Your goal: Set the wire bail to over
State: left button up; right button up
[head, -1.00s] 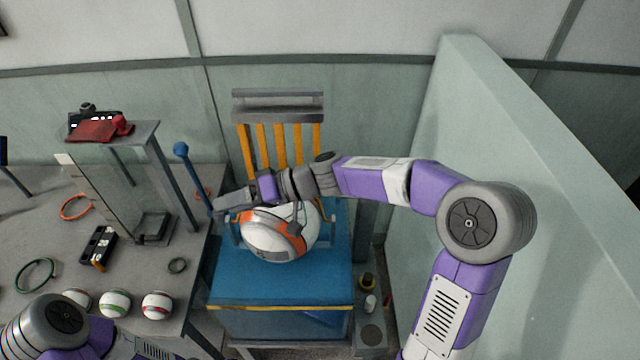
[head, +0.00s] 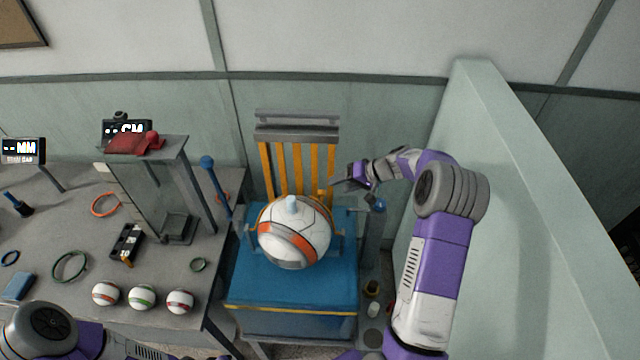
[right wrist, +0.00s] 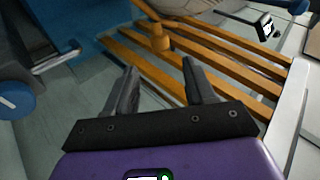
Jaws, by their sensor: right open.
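My right gripper (head: 335,187) is open and empty, behind and right of the ball, by the yellow slats (head: 297,165). My left gripper is out of view.
A grey table (head: 50,225) at left holds several small balls, rings and a gauge stand (head: 165,145). A blue-knobbed lever (head: 208,163) stands left of the press. A pale green partition (head: 530,190) bounds the right side, close to my right arm.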

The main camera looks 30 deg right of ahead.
jog(key=x, duration=0.7)
jog(key=shift+w+a, duration=0.1)
jog(key=shift+c, duration=0.4)
grip_shut()
